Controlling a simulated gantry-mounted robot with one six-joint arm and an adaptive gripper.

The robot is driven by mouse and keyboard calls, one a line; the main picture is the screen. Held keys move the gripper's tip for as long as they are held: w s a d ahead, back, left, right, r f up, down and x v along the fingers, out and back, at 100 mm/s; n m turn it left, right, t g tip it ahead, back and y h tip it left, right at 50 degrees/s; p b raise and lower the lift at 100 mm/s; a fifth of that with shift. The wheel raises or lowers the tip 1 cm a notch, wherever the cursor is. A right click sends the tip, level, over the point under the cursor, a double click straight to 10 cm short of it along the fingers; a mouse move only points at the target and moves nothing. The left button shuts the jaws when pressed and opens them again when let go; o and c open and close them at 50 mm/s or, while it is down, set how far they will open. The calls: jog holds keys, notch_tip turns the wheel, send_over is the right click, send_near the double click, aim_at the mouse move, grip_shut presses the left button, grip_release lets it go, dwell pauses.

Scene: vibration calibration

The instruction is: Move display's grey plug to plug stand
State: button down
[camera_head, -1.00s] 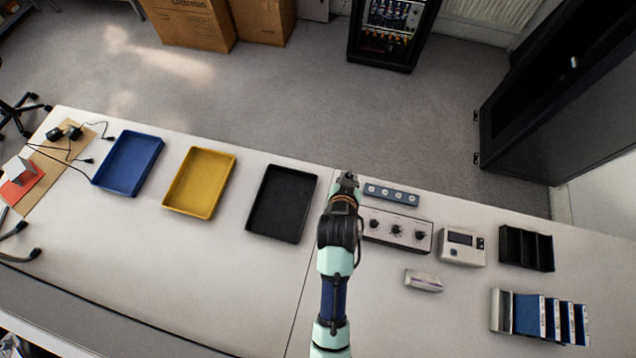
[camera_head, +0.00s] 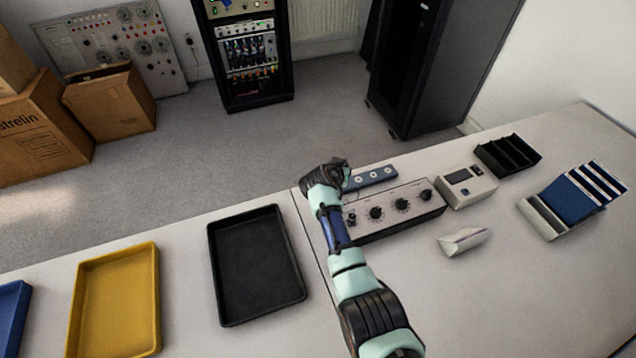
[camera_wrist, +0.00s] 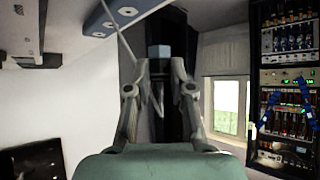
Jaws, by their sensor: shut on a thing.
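My gripper (camera_wrist: 160,85) is shut on a small blue-grey piece (camera_wrist: 159,51), which looks like the grey plug. A thin cable (camera_wrist: 128,45) runs from near it to the upper left. In the head view my gripper (camera_head: 338,168) is beyond the left end of the control box, and the plug is hidden there. A blue-grey strip with several white round sockets (camera_head: 372,178), likely the plug stand, lies just right of my gripper, partly covered. The strip also shows in the wrist view (camera_wrist: 118,14), apart from the held piece. The display unit (camera_head: 466,187) stands to the right.
A control box with knobs (camera_head: 398,211) sits just right of my arm. A black tray (camera_head: 258,265) and a yellow tray (camera_head: 118,300) lie to the left. A small white block (camera_head: 464,240) and a black divided holder (camera_head: 507,154) are to the right.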

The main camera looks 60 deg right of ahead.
jog(key=shift+d, duration=0.1)
jog(key=shift+s+f, duration=0.1)
jog(key=shift+f, duration=0.05)
jog(key=shift+f+b, duration=1.65)
jog(key=shift+f, duration=0.55)
jog(key=shift+f, duration=0.15)
jog(key=shift+f+b, duration=0.25)
jog(key=shift+b, duration=0.25)
jog(key=shift+f+b, duration=0.5)
jog(key=shift+b, duration=0.25)
jog(key=c, duration=0.9)
grip_release()
jog(key=shift+c, duration=0.2)
jog(key=shift+r, duration=0.1)
